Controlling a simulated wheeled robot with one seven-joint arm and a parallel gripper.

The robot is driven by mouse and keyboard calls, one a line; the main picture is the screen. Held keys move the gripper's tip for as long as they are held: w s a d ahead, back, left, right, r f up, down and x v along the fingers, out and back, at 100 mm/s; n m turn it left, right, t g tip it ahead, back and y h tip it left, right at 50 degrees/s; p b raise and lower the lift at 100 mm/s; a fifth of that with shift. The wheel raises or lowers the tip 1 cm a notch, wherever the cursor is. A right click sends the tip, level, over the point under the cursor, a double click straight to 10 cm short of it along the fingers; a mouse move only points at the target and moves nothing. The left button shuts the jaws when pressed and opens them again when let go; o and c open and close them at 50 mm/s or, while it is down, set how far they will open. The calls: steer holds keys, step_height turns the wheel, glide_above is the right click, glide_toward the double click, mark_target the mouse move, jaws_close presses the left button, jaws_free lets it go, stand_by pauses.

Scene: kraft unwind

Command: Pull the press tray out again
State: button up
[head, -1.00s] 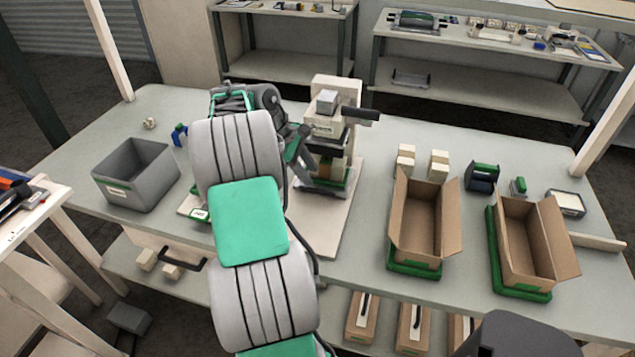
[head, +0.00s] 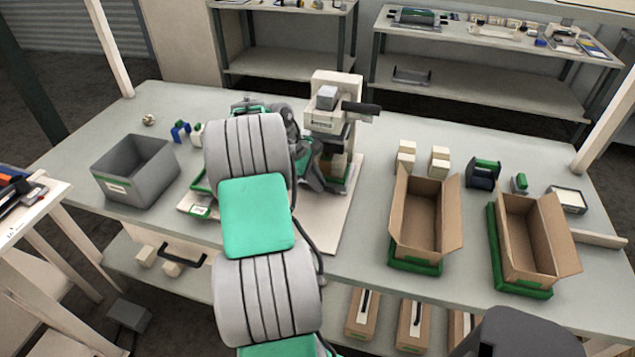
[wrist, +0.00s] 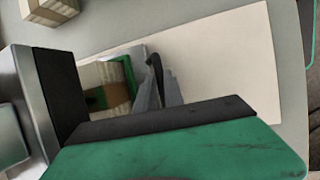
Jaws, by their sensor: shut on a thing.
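The press (head: 322,118) is a beige upright machine with a dark lever (head: 361,108) on its right, standing on a pale base board (head: 325,225). The press tray (head: 345,186) is low at the press, a green edge showing, with a tan, brown-banded block (head: 338,166) above it. In the wrist view the tray's green rim (wrist: 128,75) and the block (wrist: 96,88) show left of my fingers. My gripper (wrist: 160,92) is shut on the tray's dark upright handle (wrist: 154,62). In the head view my arm hides much of the grip and the tray's left side.
A grey bin (head: 135,170) stands at left. Two open cardboard boxes (head: 425,225) (head: 530,245) on green trays stand at right. Small cream blocks (head: 438,160) and a dark green-topped holder (head: 482,174) lie behind them. The table between press and boxes is clear.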

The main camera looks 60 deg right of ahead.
jaws_close()
stand_by(0.8)
